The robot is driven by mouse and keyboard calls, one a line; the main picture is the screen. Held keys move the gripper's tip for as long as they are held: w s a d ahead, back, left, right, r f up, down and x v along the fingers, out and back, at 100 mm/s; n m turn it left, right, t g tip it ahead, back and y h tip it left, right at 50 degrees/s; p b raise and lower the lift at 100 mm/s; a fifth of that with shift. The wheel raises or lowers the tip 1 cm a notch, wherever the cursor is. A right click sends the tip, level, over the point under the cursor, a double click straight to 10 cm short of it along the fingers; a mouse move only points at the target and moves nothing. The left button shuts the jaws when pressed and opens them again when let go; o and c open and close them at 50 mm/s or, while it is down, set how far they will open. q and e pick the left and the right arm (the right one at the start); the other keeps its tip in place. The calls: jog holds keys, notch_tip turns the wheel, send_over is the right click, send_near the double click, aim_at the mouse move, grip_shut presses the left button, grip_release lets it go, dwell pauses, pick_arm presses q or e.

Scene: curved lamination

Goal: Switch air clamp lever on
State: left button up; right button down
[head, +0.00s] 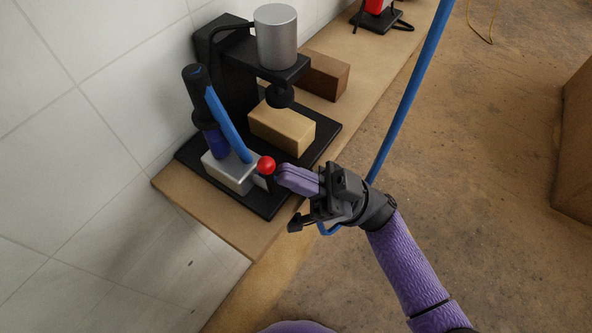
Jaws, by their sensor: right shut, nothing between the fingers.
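The air clamp lever is a short black stick with a red ball knob (266,165), on the front of a light grey valve block (231,170). The block sits on the near left of the black clamp base (272,207). My right gripper (284,178) is shut and empty, its purple fingertips right beside the lever just below the red knob. I cannot tell whether they touch it. The clamp's silver cylinder (277,38) stands above a wooden block (281,127), with the black pad over it. My left gripper is not in view.
A blue hose (226,125) and a black and blue upright fitting (203,100) rise from the valve block. Another blue hose (408,100) hangs right of the wooden bench (218,222). A dark brown block (324,75) and a red device (377,6) stand farther back. A tiled wall closes the left.

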jog(key=shift+s+a+r+n+g+h+p, duration=0.15)
jog(key=shift+n+g+h+p, duration=0.2)
jog(key=shift+n+g, duration=0.45)
jog(key=shift+s+n+g+h+p, duration=0.1)
jog(key=shift+n+g+h, duration=0.35)
jog(key=shift+n+g, duration=0.3)
jog(key=n+h, duration=0.1)
jog(key=n+g+h+p, duration=0.1)
jog(key=n, duration=0.1)
jog(key=n+g+h+p, duration=0.1)
jog(key=shift+s+a+r, duration=0.2)
jog(key=shift+s+a, duration=0.1)
jog(key=shift+s, duration=0.1)
jog(key=shift+s+a+f+p, duration=0.2)
jog(key=shift+s+p, duration=0.1)
jog(key=shift+p, duration=0.15)
jog(key=shift+s+a+f, duration=0.1)
jog(key=shift+s+a, duration=0.05)
